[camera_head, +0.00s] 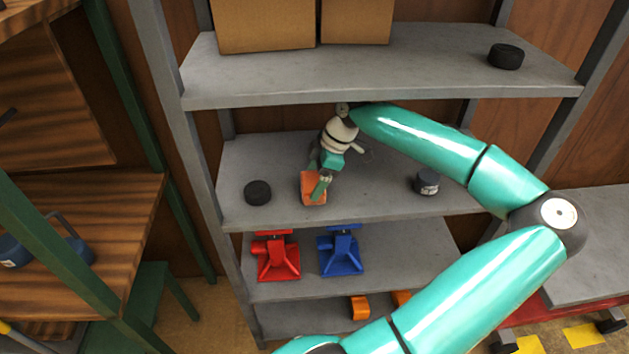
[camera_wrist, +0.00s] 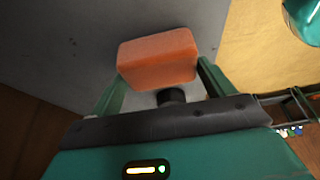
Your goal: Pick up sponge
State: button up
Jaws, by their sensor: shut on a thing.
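The sponge (camera_head: 308,187) is an orange block at the middle shelf, near its front edge. It also shows large between the fingers in the wrist view (camera_wrist: 158,60). My gripper (camera_head: 320,188) reaches down to it from above, and its green fingers lie on both sides of the sponge. The gripper is shut on the sponge. In the wrist view my gripper (camera_wrist: 160,85) has one finger at each side of the block. I cannot tell whether the sponge still touches the shelf.
The grey middle shelf (camera_head: 232,165) also bears a black puck (camera_head: 257,192) and a dark canister (camera_head: 427,182). The upper shelf (camera_head: 440,75) is close above the wrist and bears cardboard boxes (camera_head: 265,25). Red (camera_head: 276,257) and blue (camera_head: 341,252) jack stands are on the shelf below.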

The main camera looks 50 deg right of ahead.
jog(key=shift+r, duration=0.55)
jog(key=shift+s+r, duration=0.2)
jog(key=shift+s, duration=0.1)
jog(key=s+a, duration=0.2)
jog(key=s, duration=2.9)
jog(key=shift+s, duration=0.15)
